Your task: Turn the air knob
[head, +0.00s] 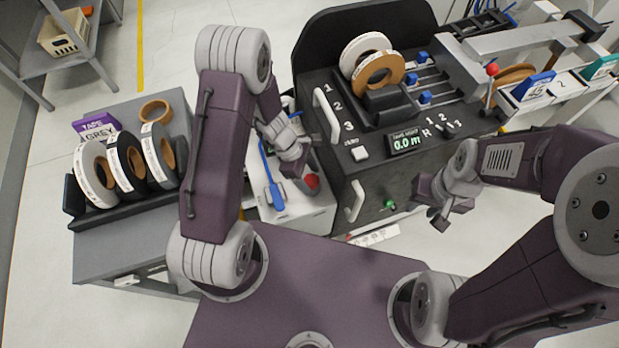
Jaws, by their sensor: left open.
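A small green knob (390,205) sits low on the front face of the black edge-banding machine (375,190); I take it for the air knob. My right gripper (440,218) hangs in front of the machine, to the right of the green knob and apart from it. Whether its jaws are parted is too small to tell. My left gripper (299,168) is open and points down over the white side cart, left of the machine. It is near a red round thing (312,181), partly covered by the gripper. Nothing shows in either gripper.
The machine carries tape rolls (380,70), a display (405,141), blue-tipped sliders, a red-topped lever (492,70) and white handles (354,202). A blue tool (273,188) lies on the white cart (300,212). Left stands a grey table (100,250) with several tape rolls.

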